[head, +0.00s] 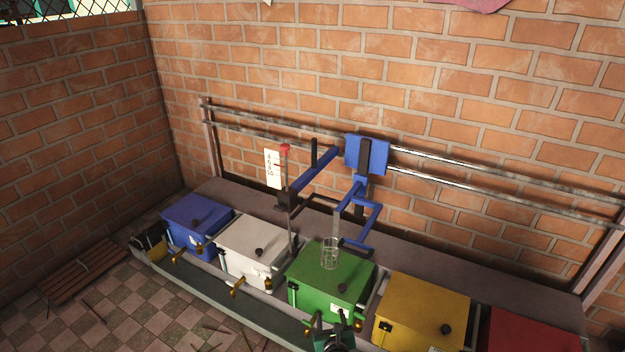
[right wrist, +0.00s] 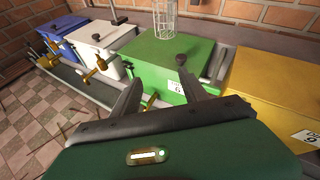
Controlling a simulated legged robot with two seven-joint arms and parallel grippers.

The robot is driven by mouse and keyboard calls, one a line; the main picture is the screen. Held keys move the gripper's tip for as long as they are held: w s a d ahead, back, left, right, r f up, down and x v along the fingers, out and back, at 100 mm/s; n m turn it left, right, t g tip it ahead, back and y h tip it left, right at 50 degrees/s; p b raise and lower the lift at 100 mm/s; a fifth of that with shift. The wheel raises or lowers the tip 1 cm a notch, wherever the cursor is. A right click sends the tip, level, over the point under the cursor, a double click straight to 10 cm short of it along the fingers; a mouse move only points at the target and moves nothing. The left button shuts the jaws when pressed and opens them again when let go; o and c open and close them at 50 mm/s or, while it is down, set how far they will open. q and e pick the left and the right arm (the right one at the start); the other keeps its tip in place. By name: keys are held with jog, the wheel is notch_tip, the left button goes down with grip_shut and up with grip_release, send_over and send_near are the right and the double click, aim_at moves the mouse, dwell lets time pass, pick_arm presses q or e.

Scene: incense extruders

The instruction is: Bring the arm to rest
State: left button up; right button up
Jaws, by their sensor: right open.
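My right gripper (head: 334,322) is at the bottom of the head view, in front of the green box (head: 328,292). In the right wrist view its two fingers (right wrist: 168,98) are spread apart with nothing between them, and they point at the front of the green box (right wrist: 176,62). A brass tap (right wrist: 150,101) shows between the fingers. I cannot tell from the pictures whether a finger touches the box. My left gripper is not in view.
Blue (head: 197,220), white (head: 250,250), yellow (head: 421,308) and red (head: 522,333) boxes line the bench. Chequered floor (head: 150,312) lies left; a wooden slatted board (head: 82,270) rests there.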

jog(key=s+a+r+n+g+y, duration=0.1)
jog(key=s+a+r+n+y, duration=0.1)
jog(key=a+n, duration=0.3)
jog(key=s+a+r+n+g+y, duration=0.1)
jog(key=s+a+r+n+y, duration=0.15)
jog(key=n, duration=0.45)
jog(key=s+d+n+g, duration=0.2)
jog(key=s+n+g, duration=0.3)
jog(key=n, duration=0.4)
jog(key=s+d+r+n+g+h, duration=0.2)
jog(key=s+d+r+n, duration=0.55)
jog(key=s, duration=0.35)
jog(key=s+d+r+n+g+h, duration=0.2)
jog(key=s+d+r+n, duration=0.4)
jog(key=s+d, duration=0.35)
jog(key=w+p+v, duration=0.3)
jog(key=p+v, duration=1.3)
jog(key=p, duration=0.1)
jog(key=w+a+r+p+v, duration=0.1)
jog(key=w+p+v, duration=0.1)
jog(key=p+v, duration=1.4)
jog(key=shift+w+r+p, duration=0.25)
jog(key=shift+r+p, duration=0.15)
jog(key=shift+r, duration=0.35)
jog(key=shift+a, duration=0.1)
